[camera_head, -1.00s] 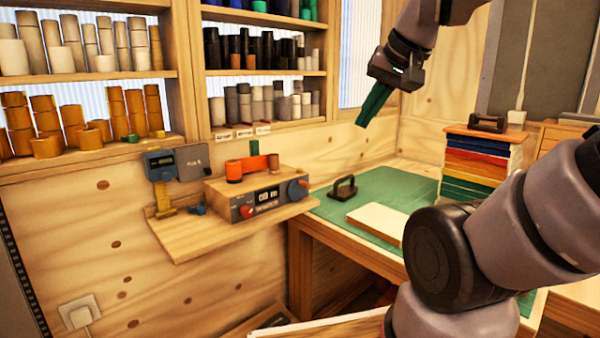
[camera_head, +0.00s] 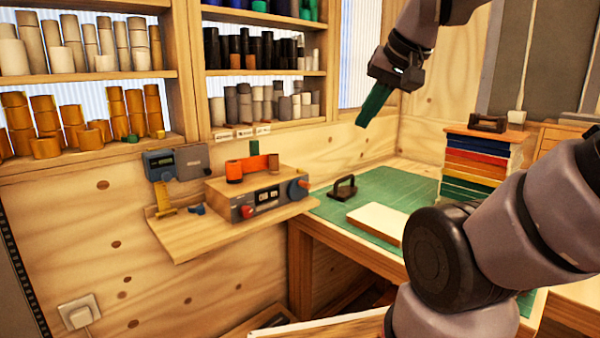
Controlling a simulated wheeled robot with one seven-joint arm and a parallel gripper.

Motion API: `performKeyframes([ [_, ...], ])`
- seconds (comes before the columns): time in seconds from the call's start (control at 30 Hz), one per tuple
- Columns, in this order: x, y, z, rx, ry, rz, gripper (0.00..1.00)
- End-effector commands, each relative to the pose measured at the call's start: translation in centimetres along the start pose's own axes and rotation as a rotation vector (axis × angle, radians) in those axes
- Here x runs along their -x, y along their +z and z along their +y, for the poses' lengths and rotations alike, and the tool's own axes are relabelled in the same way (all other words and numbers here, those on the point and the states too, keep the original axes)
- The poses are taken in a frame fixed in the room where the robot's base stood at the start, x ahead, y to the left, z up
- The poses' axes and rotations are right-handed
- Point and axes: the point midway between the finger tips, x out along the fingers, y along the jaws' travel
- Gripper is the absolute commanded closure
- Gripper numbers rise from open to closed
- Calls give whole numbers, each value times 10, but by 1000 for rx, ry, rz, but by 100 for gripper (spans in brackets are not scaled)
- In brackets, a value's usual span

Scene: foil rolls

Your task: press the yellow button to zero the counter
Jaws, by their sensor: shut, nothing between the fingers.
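A grey machine (camera_head: 262,205) sits on the wall shelf at centre left. Its front has a small dark display (camera_head: 267,195) with white digits too blurred to read surely, a red knob (camera_head: 247,211) and a blue knob (camera_head: 298,189). I cannot pick out a yellow button on it. Left of it a blue-grey device (camera_head: 176,163) with a small screen is on the wall, with a yellow upright part (camera_head: 165,198) below it. My gripper (camera_head: 363,121), with green fingers, is shut and empty in the air, right of and above the machine, touching nothing.
An orange roll (camera_head: 252,167) lies on the machine. The green-topped bench (camera_head: 385,185) holds a black-handled tool (camera_head: 343,188) and a pale board (camera_head: 377,222). A stack of coloured sheets (camera_head: 480,165) stands at right. Shelves of rolls line the wall. Air between gripper and machine looks clear.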

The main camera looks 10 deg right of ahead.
Motion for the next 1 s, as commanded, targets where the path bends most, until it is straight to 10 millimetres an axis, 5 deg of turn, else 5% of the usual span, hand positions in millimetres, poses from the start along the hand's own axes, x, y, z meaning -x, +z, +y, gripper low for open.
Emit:
performKeyframes([
  [0.47,-9,-10,3,40,71,-5,100],
  [0.73,-55,-62,10,261,360,-13,100],
  [1.0,-123,-124,-11,551,526,8,100],
])
